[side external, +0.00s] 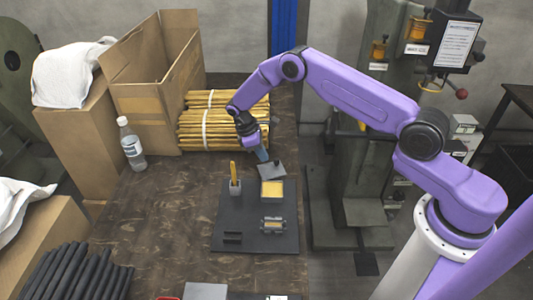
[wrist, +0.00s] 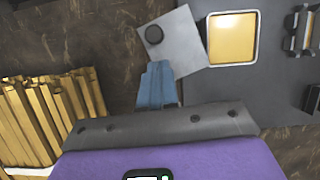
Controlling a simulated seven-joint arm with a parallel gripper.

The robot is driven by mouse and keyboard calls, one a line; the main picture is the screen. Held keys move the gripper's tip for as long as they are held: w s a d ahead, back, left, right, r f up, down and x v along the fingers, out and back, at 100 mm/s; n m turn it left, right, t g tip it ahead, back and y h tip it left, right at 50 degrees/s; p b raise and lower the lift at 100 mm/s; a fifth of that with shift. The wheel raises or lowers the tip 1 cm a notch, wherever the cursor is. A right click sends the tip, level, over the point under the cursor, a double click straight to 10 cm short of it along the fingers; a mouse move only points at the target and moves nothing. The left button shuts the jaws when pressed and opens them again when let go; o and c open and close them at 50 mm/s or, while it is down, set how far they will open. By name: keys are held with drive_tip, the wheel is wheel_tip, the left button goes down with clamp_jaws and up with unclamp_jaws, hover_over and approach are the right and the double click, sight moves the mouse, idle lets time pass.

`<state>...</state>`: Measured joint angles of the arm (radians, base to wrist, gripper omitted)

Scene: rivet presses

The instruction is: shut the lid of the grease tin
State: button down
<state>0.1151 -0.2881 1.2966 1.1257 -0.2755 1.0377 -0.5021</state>
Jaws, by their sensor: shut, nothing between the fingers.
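The grease tin (side external: 272,188) is a square, pale-rimmed tin with yellow grease showing, so it is open. It also shows in the wrist view (wrist: 233,38). Its lid (side external: 272,170) is a flat grey square plate turned at an angle beside the tin, one corner close to the tin's rim. In the wrist view the lid (wrist: 183,42) carries a round black knob (wrist: 154,34) near its far corner from the tin. My gripper (side external: 262,156) has its blue fingers shut and empty. In the wrist view the fingertips (wrist: 157,66) are at the lid's edge; I cannot tell whether they touch.
A bottle (side external: 131,145) is left; the table between is clear.

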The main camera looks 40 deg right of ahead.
drive_tip(key=shift+s+d, duration=0.5)
